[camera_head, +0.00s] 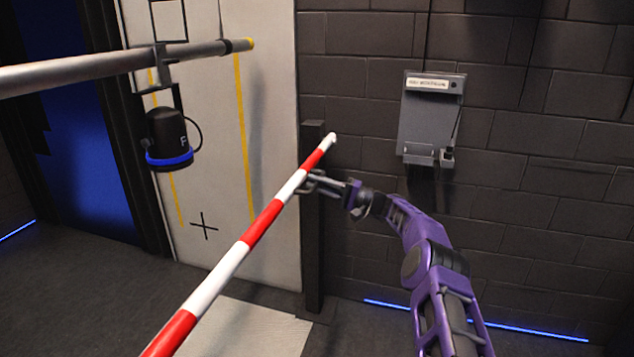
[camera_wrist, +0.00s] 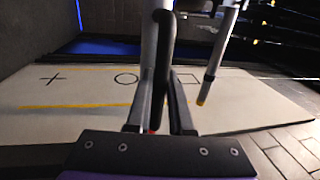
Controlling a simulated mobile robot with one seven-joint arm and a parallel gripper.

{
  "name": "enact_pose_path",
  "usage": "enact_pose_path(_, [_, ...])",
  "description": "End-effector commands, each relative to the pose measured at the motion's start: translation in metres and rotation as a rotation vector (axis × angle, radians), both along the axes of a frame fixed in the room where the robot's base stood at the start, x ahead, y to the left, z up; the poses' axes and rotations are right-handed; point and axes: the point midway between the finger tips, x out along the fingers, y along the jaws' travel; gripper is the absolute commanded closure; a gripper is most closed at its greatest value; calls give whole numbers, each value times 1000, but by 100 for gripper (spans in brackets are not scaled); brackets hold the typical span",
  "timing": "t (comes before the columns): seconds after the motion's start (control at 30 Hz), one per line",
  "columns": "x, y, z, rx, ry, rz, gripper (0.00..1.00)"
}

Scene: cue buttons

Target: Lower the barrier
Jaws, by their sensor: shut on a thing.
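The barrier is a red-and-white striped pole (camera_head: 264,222) that runs slantwise from the bottom edge to a white tip beside a dark post in the head view. My gripper (camera_head: 306,184) meets the pole from the right, a little short of that tip, and is shut on it. In the wrist view my gripper (camera_wrist: 158,100) has its two fingers on either side of a long pale and dark shape. A trace of red shows low between the fingers. The exact contact is hidden.
A dark post (camera_head: 313,220) stands by the pole's tip. A grey pipe (camera_head: 110,66) with a yellow end juts in at upper left, with a black lamp (camera_head: 167,137) below it. A grey wall holder (camera_head: 431,118) hangs at right. A pale panel (camera_head: 275,100) stands behind.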

Motion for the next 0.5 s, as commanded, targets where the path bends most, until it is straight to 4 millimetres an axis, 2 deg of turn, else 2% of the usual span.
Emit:
enact_pose_path(0.03, [0, 0, -7, -8, 7, 0, 100])
enact_pose_path(0.23, [-1, -1, -10, -10, 10, 0, 100])
enact_pose_path(0.27, [-1, -1, -10, -11, 12, 0, 75])
enact_pose_path(0.3, [-1, 0, -10, -11, 12, 0, 68])
enact_pose_path(0.4, [-1, 0, -9, -9, 11, 0, 50])
enact_pose_path(0.5, [-1, 0, -8, -7, 9, 0, 50])
